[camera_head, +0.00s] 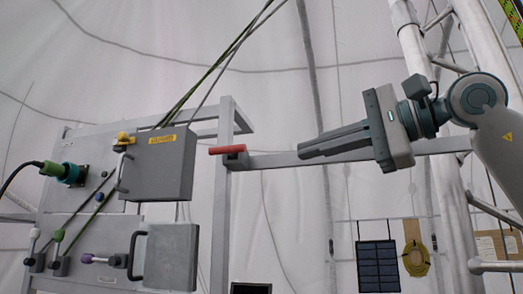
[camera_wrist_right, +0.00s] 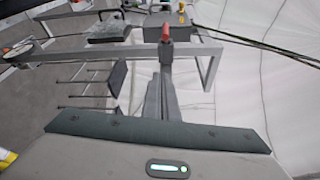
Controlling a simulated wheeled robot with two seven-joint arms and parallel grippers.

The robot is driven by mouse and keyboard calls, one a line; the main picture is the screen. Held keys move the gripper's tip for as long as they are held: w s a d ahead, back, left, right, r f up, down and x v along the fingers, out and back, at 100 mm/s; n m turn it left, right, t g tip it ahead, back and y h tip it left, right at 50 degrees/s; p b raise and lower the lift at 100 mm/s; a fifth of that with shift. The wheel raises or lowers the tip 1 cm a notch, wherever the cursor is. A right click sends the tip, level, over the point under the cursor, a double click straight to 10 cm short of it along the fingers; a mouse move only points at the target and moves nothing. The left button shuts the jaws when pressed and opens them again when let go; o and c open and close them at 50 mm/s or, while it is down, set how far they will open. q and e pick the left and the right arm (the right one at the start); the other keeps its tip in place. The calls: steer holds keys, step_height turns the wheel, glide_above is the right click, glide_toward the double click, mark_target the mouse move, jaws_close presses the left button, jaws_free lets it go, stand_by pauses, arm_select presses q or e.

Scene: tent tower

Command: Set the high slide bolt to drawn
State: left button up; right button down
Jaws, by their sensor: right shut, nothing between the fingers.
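A red handle (camera_head: 228,150), which looks like the high slide bolt, lies sideways at a grey post with a dark block under it. It also shows near the top middle of the right wrist view (camera_wrist_right: 166,33). My right gripper (camera_head: 302,148) comes in from the right at about the handle's height, with its fingers together and empty. Its tips point at the handle, with a clear gap between in the head view. The wrist view shows the closed fingers (camera_wrist_right: 163,80) lined up below the handle. How far the bolt is slid cannot be told. My left gripper is not in view.
A grey frame post (camera_head: 221,220) and crossbar (camera_head: 275,160) run by the handle. Left of it, a panel carries an upper grey box (camera_head: 160,165), a lower box (camera_head: 172,258), a teal connector (camera_head: 70,173) and several coloured levers. A solar panel (camera_head: 377,267) hangs lower right.

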steer(key=shift+w+a, duration=0.1)
steer(key=p+x, duration=0.5)
steer(key=x, duration=0.5)
steer(key=shift+a+r, duration=0.1)
steer(key=shift+r, duration=0.05)
steer(key=s, duration=0.1)
steer(key=s+p, duration=0.1)
steer(key=s, duration=0.1)
steer(key=shift+a+r, duration=0.25)
steer(key=shift+a, duration=0.05)
steer(key=shift+s+p, duration=0.3)
steer(key=shift+s, duration=0.25)
steer(key=shift+w+a, duration=0.1)
steer(key=shift+w, duration=0.1)
steer(key=shift+s+a+b, duration=0.3)
steer(key=shift+s+b, duration=0.35)
steer(key=shift+s, duration=0.25)
steer(key=shift+s+a+b, duration=0.3)
steer(key=shift+s+b, duration=0.35)
steer(key=shift+s, duration=0.25)
steer(key=shift+s+a+b, duration=0.25)
steer(key=shift+s+b, duration=0.4)
steer(key=shift+s, duration=0.25)
